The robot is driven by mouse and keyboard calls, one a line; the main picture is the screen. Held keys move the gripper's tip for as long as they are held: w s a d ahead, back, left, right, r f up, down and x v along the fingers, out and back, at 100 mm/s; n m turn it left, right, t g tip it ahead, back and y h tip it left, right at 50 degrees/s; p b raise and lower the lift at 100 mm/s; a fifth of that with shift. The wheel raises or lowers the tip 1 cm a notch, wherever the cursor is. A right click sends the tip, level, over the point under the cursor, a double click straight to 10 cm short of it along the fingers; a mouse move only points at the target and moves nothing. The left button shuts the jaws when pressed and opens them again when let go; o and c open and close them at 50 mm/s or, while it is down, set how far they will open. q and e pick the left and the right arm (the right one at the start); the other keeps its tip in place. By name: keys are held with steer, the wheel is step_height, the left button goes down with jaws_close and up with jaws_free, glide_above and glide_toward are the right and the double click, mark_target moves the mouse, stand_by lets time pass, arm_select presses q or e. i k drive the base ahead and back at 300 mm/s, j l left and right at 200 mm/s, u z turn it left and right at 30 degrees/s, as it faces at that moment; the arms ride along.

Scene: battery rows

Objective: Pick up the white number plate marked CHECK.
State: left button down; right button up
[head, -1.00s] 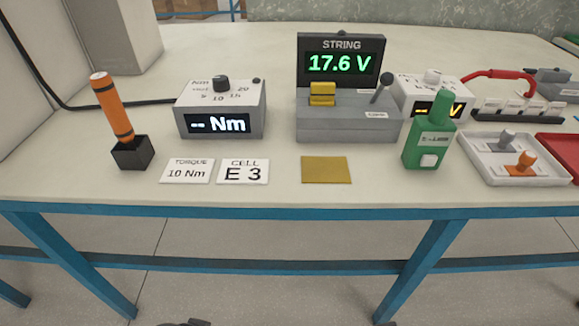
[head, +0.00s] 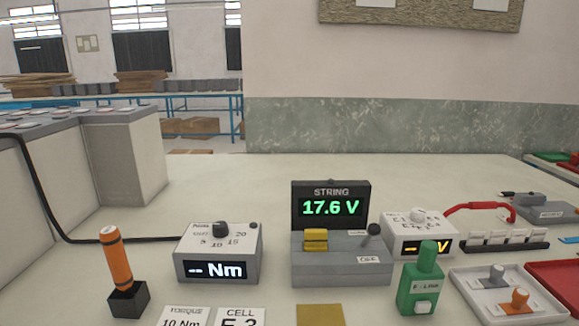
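No plate that reads CHECK shows in the head view. Two white plates lie at the front edge of the picture, both cut off at the bottom. One is the TORQUE 10 Nm plate (head: 184,317). The other is the CELL plate (head: 239,314), whose E 3 is partly cut off. Neither of my grippers is in view.
On the white bench stand an orange tool in a black holder (head: 120,262), a Nm box (head: 218,254), a STRING display reading 17.6 V (head: 331,207), a green device (head: 420,285) and a grey-white tray (head: 475,308). A yellow plate (head: 320,315) lies in front.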

mark_target(497, 236)
steer(key=z, duration=1.35)
